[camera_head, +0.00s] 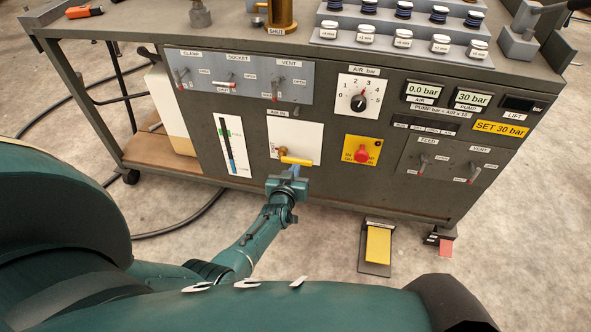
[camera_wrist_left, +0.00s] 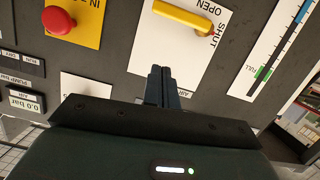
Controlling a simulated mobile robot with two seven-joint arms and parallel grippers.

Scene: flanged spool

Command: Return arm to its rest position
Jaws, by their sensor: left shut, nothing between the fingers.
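My left arm (camera_head: 245,250) reaches forward to the front panel of the grey bench. My left gripper (camera_head: 294,170) is just below the yellow valve handle (camera_head: 297,161) on the white AIR IN plate (camera_head: 308,135). In the left wrist view, the left gripper's fingers (camera_wrist_left: 161,72) are together and empty. The yellow handle (camera_wrist_left: 183,15) lies beyond the fingertips, beside the OPEN and SHUT labels, with a visible gap in the picture. My right gripper is not in view.
A red button (camera_head: 361,154) on a yellow plate is right of the valve. Toggle switches (camera_head: 274,90), a dial (camera_head: 358,102) and displays (camera_head: 421,92) cover the panel. A yellow pedal (camera_head: 378,245) stands on the floor. Open floor (camera_head: 310,245) lies in front of the bench.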

